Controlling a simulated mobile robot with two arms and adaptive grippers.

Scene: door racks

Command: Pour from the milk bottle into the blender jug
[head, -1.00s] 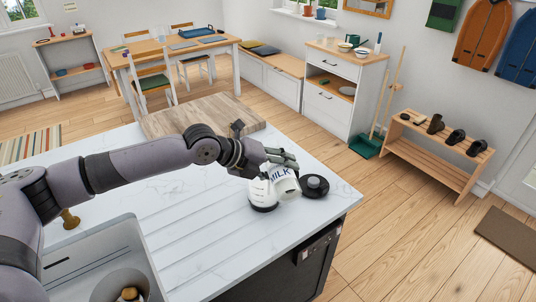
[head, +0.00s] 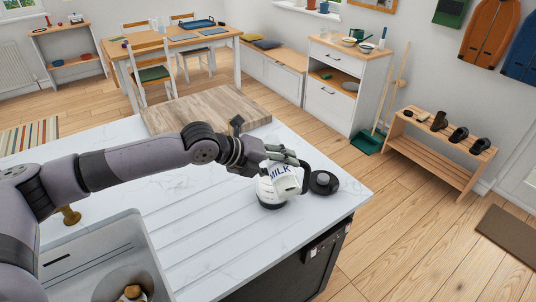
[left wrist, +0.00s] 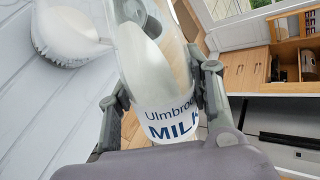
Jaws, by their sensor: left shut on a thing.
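My left gripper (head: 281,156) is shut on the milk bottle (head: 284,181), a white bottle with dark blue MILK lettering. The bottle is tilted over the counter; it also fills the middle of the left wrist view (left wrist: 150,60), between the two fingers. The blender jug (head: 267,192) stands on the counter close behind the bottle, partly hidden by it, with a white body, a dark base ring and a black handle at its right. I cannot tell whether bottle and jug touch, or whether milk flows. My right gripper is not in view.
A round black lid (head: 323,183) lies on the counter (head: 200,215) just right of the jug, near the counter edge. A wooden board (head: 205,110) lies behind my arm. A sink (head: 95,255) is at the near left.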

